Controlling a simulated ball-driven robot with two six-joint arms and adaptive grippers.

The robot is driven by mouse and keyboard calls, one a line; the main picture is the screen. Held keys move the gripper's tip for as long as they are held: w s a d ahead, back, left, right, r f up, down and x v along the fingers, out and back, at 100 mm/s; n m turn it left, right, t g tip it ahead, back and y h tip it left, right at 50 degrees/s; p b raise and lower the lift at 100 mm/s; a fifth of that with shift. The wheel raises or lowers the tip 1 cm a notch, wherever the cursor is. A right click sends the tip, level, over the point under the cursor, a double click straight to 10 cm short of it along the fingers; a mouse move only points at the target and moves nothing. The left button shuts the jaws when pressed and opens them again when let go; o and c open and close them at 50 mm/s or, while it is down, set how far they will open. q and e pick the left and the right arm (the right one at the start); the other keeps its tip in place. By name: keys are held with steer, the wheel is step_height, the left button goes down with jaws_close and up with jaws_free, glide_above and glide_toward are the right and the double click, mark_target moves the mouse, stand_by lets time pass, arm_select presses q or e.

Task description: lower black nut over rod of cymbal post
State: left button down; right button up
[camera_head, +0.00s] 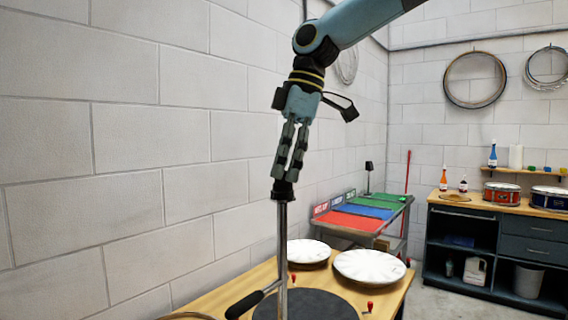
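The cymbal post's metal rod (283,240) stands upright in the middle of the view. The black nut (282,191) is at the rod's top end, in line with it. My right gripper (287,176) comes down from above, its fingers close together and shut on the nut. The fingertips hide the nut's upper part. I cannot tell whether the nut is around the rod's tip or only touching it. My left gripper is not in view.
The wooden bench (212,300) below carries a dark round pad (325,306), a black-handled lever (245,304) and two white round drumheads (369,266). A rack with coloured bins (346,223) stands behind. A workbench (480,206) with drums is at right. A block wall lies close on the left.

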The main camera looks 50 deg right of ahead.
steer(key=shift+r, duration=0.2)
steer(key=v, duration=1.1)
steer(key=shift+d+r, duration=0.2)
steer(key=shift+r, duration=0.1)
stand_by(0.7)
